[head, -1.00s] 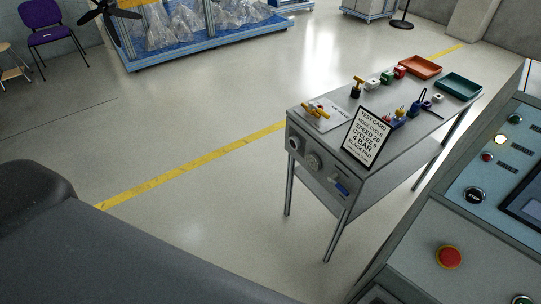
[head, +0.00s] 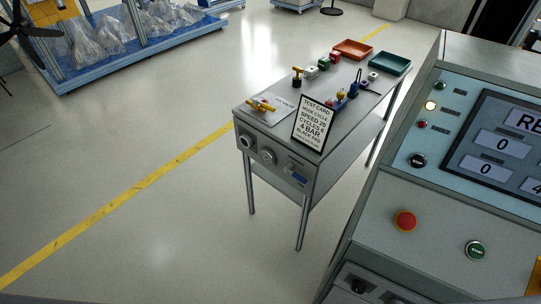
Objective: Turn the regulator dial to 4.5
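Two round grey fittings sit on the front face of the grey metal table, a left one (head: 246,141) and a right one (head: 267,156). One may be the regulator dial, but they are too small to tell which, and I cannot read a setting. A yellow-handled valve (head: 262,104) lies on a labelled plate above them. A test card (head: 313,122) leans at the table's front edge; its lines include "SPEED 20" and "4 BAR". Neither of my grippers is in view.
The table (head: 312,172) stands on thin legs, with open floor (head: 160,200) left of it. A control console (head: 370,200) with a red button (head: 404,221) and a screen (head: 500,150) stands close at right. An orange tray (head: 352,49) and a teal tray (head: 390,64) sit at the table's back.

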